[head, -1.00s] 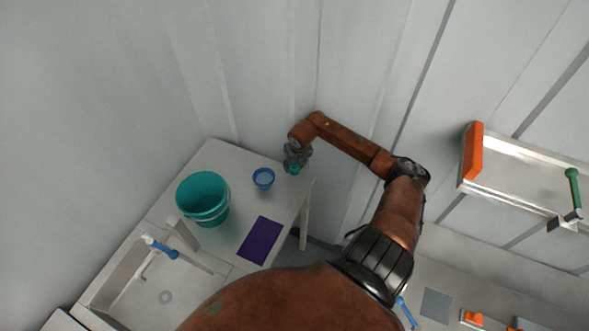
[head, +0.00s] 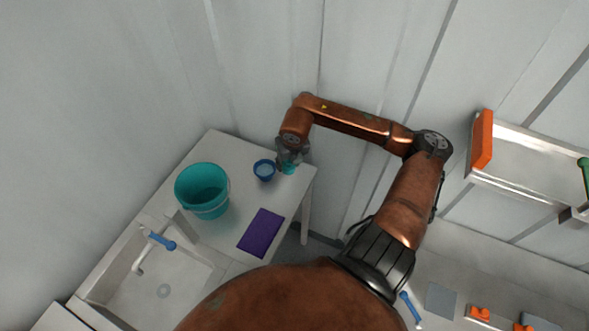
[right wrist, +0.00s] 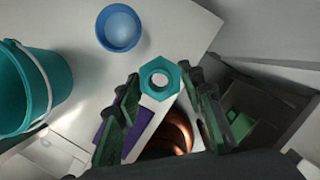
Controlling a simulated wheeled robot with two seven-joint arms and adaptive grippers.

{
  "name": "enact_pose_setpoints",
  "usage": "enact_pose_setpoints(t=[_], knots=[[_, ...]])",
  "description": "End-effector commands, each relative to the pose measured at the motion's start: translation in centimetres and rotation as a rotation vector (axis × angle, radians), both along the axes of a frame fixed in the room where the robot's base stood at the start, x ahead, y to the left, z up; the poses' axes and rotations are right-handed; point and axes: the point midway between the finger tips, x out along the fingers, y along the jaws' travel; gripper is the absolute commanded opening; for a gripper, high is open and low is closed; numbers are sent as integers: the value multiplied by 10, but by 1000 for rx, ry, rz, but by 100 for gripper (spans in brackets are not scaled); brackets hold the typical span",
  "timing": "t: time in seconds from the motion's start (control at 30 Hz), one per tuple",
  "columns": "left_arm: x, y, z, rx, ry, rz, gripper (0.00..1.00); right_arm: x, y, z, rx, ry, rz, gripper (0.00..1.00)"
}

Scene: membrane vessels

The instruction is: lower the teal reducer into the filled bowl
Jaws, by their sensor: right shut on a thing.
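The teal reducer (right wrist: 159,79) shows in the right wrist view as a hexagonal collar with a round hole, between the fingertips of my right gripper (right wrist: 165,95). My right gripper is shut on it. In the head view the reducer (head: 288,168) is a small teal spot under my right gripper (head: 291,157), near the table's far right corner. The blue bowl (head: 264,170), with pale contents, stands on the table just left of the reducer. It also shows in the right wrist view (right wrist: 119,28), above and left of the reducer, apart from it. My left gripper is not in view.
A teal bucket (head: 203,190) stands on the white table (head: 222,148) left of the bowl. A purple mat (head: 261,232) lies near the table's front edge. A sink (head: 150,290) with a blue-handled tap (head: 161,242) adjoins at the lower left. Walls stand close behind the table.

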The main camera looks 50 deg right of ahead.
Motion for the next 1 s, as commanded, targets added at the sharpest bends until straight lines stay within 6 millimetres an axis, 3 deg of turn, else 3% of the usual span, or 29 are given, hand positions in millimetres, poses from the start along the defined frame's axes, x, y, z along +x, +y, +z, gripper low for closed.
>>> enact_pose_setpoints(t=[0.27,0.5,0.73,1.0], knots=[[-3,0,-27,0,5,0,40,47,6,9,1,-4,2,12],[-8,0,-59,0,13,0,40,86,10,-14,1,0,0,12],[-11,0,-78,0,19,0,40,109,12,-33,2,1,1,12],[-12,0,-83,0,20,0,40,117,13,-38,0,0,1,12]])
